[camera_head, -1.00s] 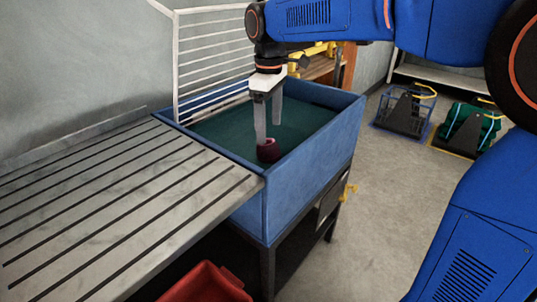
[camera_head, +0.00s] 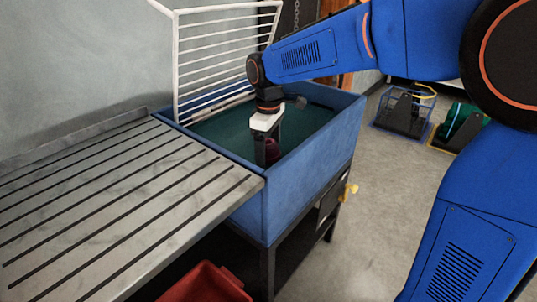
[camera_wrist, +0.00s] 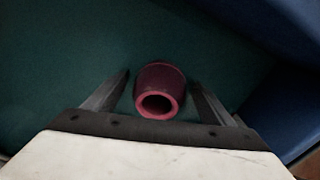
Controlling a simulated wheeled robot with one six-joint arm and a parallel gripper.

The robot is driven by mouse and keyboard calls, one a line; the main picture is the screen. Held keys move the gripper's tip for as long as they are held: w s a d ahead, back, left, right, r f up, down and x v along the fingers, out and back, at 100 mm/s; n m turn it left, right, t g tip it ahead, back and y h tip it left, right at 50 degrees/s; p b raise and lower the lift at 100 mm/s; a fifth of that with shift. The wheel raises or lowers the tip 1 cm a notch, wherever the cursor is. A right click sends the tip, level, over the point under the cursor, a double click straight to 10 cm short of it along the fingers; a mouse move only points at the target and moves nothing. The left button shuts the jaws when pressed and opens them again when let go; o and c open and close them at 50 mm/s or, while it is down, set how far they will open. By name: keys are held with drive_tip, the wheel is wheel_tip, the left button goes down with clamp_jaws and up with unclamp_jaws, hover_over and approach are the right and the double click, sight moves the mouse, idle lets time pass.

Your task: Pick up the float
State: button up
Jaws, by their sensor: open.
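The float (camera_wrist: 160,84) is a dark red, short hollow piece with a round opening, lying in the blue tub (camera_head: 305,165). In the head view the float (camera_head: 272,149) is partly hidden behind my gripper. My gripper (camera_head: 269,160) is lowered into the tub and its fingers are open. In the wrist view the fingers of my gripper (camera_wrist: 160,92) stand on either side of the float, with a gap on each side. I cannot tell how deep the fingertips reach.
The tub's blue walls stand close around my gripper, the right wall nearest. A slatted grey table (camera_head: 110,200) adjoins the tub on the left. A white rack (camera_head: 225,60) rises at its back. A red bin (camera_head: 207,283) is below. Wheeled carts (camera_head: 404,112) stand far right.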

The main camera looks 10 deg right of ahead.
drive_tip(key=c, duration=1.2)
drive_tip(key=shift+o, duration=0.2)
drive_tip(key=shift+r, duration=0.1)
